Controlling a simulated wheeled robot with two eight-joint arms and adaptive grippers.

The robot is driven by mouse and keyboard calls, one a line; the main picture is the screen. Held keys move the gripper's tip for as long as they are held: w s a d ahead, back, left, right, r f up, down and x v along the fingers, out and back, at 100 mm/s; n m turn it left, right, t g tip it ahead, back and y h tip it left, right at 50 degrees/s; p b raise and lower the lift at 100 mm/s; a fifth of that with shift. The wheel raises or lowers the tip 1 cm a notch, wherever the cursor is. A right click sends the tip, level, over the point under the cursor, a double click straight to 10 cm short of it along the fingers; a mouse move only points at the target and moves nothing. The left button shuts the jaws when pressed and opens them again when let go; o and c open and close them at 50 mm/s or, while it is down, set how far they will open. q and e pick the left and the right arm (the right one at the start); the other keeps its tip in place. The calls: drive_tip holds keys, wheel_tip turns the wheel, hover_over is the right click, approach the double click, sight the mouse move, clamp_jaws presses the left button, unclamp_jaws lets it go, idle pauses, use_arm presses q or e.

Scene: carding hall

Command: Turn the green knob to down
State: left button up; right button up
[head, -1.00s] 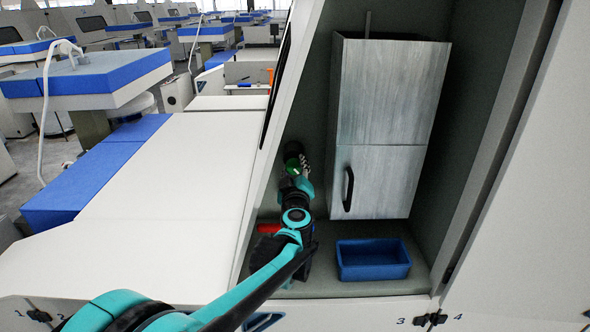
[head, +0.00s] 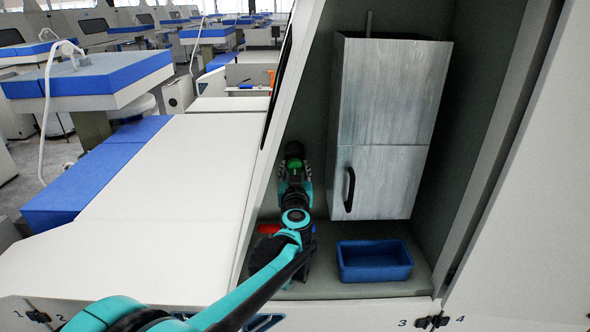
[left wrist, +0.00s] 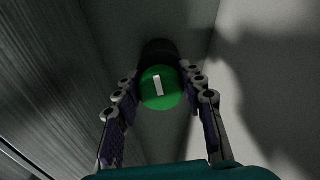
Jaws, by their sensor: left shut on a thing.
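The green knob (head: 296,163) is at the back left of the open cabinet, on a dark round mount. In the left wrist view the knob (left wrist: 148,97) shows its round green face with a white bar mark. There the mark stands nearly upright with a slight tilt. My left gripper (head: 295,172) reaches into the cabinet and is shut on the knob. In the left wrist view its fingers (left wrist: 158,78) lie on both sides of the knob. My right gripper is not in view.
A grey wood-look box (head: 392,95) with a black handle hangs right of my gripper. A blue tray (head: 375,274) stands on the cabinet floor. A red thing (head: 269,229) lies partly hidden behind my arm. The cabinet's left wall is close to my gripper.

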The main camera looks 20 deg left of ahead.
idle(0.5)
use_arm(q)
drive_tip(key=o, duration=1.2)
drive_tip(key=shift+c, duration=0.2)
drive_tip(key=v, duration=1.2)
